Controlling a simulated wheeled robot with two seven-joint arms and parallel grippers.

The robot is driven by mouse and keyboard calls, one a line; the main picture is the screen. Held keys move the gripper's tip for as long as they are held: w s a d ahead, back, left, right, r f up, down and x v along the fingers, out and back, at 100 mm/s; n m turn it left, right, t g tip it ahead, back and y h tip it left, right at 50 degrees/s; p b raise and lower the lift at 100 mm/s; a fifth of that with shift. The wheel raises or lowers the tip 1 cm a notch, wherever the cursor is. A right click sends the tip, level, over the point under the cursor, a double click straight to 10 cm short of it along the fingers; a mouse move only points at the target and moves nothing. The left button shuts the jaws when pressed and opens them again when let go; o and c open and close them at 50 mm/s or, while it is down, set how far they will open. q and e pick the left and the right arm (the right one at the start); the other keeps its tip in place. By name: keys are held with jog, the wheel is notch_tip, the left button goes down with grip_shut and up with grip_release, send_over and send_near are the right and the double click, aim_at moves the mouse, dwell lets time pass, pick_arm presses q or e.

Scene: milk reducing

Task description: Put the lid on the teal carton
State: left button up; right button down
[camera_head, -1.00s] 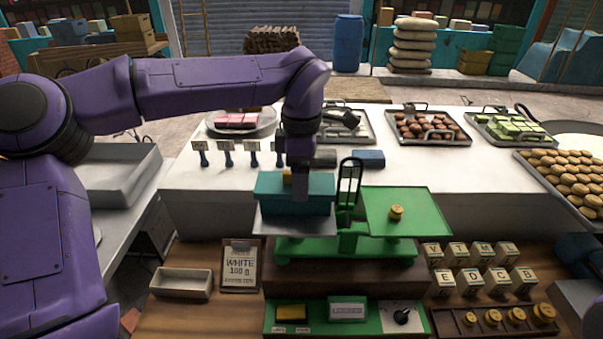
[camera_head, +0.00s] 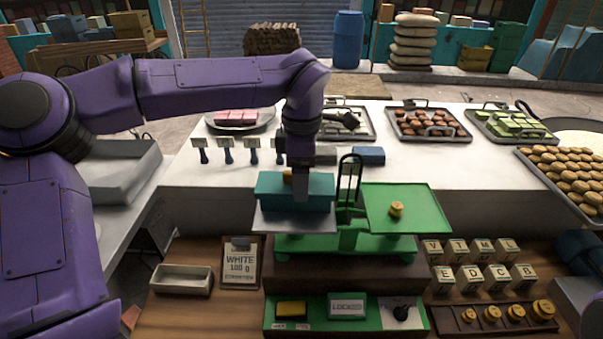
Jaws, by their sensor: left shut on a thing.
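The teal carton (camera_head: 275,197) sits on the grey left pan (camera_head: 265,220) of the green balance scale. A small yellow piece (camera_head: 287,176) shows beside the fingers at the top. I cannot tell lid from carton, both being teal, nor whether the lid sits flush. My right gripper is not in view.
The scale's green right pan (camera_head: 418,212) holds a brass weight (camera_head: 396,209). A blue block (camera_head: 369,156) lies behind. Lettered cubes (camera_head: 468,279) and an empty tray (camera_head: 181,280) lie in front.

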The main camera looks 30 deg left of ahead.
pick_arm(q)
jog(key=shift+f, duration=0.35)
dwell(0.5)
jog(key=o, duration=1)
jog(key=shift+o, duration=0.2)
jog(key=shift+r, duration=3.55)
jog(key=shift+f, duration=0.1)
